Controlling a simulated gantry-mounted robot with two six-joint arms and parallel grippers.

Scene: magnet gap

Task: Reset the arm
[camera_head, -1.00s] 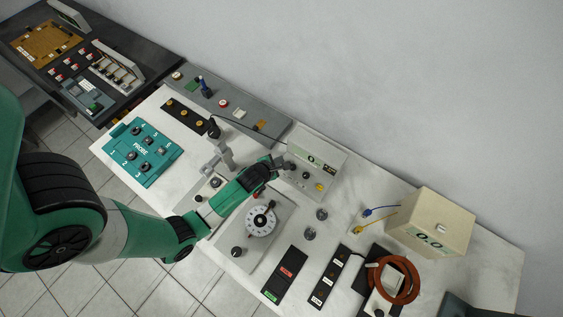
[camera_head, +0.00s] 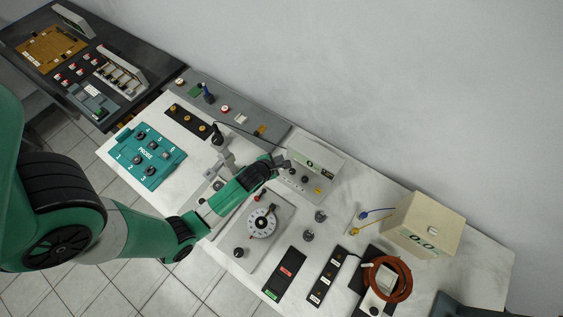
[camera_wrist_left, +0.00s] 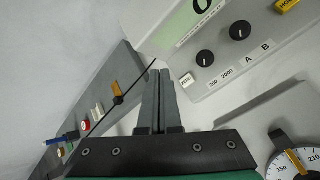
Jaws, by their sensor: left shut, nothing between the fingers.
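My left arm comes in from the left over the white bench, and its green wrist reaches over the middle. My left gripper (camera_head: 284,161) is beside the beige meter box (camera_head: 318,163). In the left wrist view its two grey fingers (camera_wrist_left: 160,76) are together with nothing between them. They point toward the gap between the meter box (camera_wrist_left: 205,58) and the long grey panel (camera_wrist_left: 115,98), and appear above the surface. Whether the fingertips touch anything cannot be told. My right gripper is not in view.
A round dial (camera_head: 262,222) sits on a plate below the wrist. A teal probe holder (camera_head: 148,158) is at left. A beige display box (camera_head: 424,222) and a coiled brown cable (camera_head: 405,282) are at right. The wall (camera_head: 400,90) is behind. Bare bench lies right of the meter.

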